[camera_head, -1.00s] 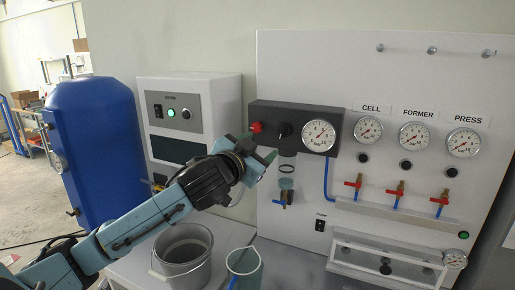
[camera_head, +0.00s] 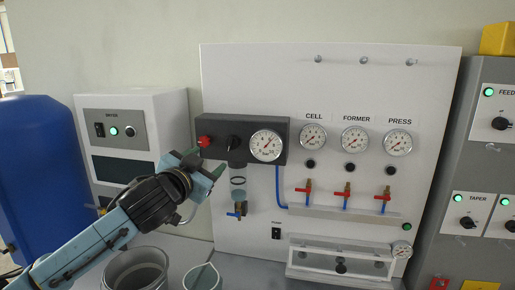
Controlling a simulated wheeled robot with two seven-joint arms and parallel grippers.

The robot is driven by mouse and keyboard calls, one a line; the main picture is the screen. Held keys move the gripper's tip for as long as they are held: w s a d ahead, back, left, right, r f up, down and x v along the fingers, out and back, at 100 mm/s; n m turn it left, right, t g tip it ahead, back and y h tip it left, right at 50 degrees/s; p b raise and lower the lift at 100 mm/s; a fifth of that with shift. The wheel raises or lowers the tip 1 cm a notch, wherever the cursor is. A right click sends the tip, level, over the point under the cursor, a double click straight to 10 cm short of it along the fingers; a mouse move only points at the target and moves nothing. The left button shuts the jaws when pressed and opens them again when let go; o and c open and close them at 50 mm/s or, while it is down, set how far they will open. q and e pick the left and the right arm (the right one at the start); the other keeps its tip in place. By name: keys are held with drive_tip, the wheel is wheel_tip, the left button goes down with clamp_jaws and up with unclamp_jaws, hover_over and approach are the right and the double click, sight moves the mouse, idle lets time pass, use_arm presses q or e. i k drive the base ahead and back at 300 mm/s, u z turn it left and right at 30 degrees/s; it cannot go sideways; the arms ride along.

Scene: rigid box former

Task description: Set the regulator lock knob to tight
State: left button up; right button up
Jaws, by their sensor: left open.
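The regulator block (camera_head: 222,124) is a dark bar on the upper left of the white panel, with a round gauge (camera_head: 266,145) at its right end. A red knob (camera_head: 204,141) sits at its left end. A black knob (camera_head: 234,142) sits between the red knob and the gauge. I cannot read which of these is the lock knob or its setting. My left gripper (camera_head: 205,165) is open and empty, just below and left of the block, close to the red knob. My right gripper is not in view.
Several red-handled valves (camera_head: 347,191) and gauges labelled CELL, FORMER and PRESS fill the panel's right. A grey bucket (camera_head: 137,268) and a cup (camera_head: 203,277) stand below my left arm. A grey cabinet (camera_head: 450,170) with knobs stands right.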

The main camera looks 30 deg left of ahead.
sight(204, 141)
drive_tip(key=u, duration=1.25)
